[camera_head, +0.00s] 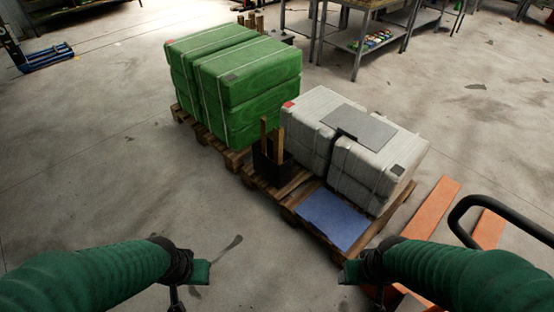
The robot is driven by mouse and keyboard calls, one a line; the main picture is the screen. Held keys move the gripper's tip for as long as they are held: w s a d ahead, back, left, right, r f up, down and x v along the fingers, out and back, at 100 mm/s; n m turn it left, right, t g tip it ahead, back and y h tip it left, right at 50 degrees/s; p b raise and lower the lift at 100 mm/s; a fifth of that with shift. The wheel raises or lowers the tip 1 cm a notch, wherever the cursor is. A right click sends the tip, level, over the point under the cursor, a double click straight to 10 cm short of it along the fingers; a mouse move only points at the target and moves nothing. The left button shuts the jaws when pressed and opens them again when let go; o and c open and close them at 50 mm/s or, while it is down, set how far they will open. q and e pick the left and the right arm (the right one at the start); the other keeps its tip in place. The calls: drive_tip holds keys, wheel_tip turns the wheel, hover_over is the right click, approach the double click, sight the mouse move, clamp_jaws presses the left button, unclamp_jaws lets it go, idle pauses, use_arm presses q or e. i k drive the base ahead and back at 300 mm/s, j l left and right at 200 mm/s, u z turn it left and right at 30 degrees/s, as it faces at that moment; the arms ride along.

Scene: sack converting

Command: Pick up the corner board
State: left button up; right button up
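Tan upright strips (263,138), which look like the corner boards, stand in a dark box (262,168) on the wooden pallet ahead. Their lower ends are hidden in the box. My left gripper (190,283) is at the lower left, above bare floor, well short of the box. My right gripper (360,279) is at the lower middle, in front of the pallet's near corner. Nothing shows held in either gripper. Their fingers are small and partly cut off by the lower edge, so I cannot tell how far they are apart.
Wrapped white sacks (350,155) with a grey sheet (362,127) on top and a blue sheet (335,217) share the pallet (290,205). Green sacks (245,85) stand behind left. An orange pallet jack (435,208) is at right. Floor at left is clear.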

sight(278, 135)
drive_tip(key=i+j+z, duration=0.1)
drive_tip(key=z, duration=0.45)
drive_tip(key=i+j+z, duration=0.4)
drive_tip(key=i+j, duration=0.15)
drive_tip(key=i+j+z, duration=0.4)
drive_tip(key=i+j, duration=0.15)
drive_tip(key=j, duration=0.25)
drive_tip(key=i+j, duration=0.3)
drive_tip(key=j, duration=0.15)
drive_tip(key=i+j, duration=0.3)
drive_tip(key=j, duration=0.2)
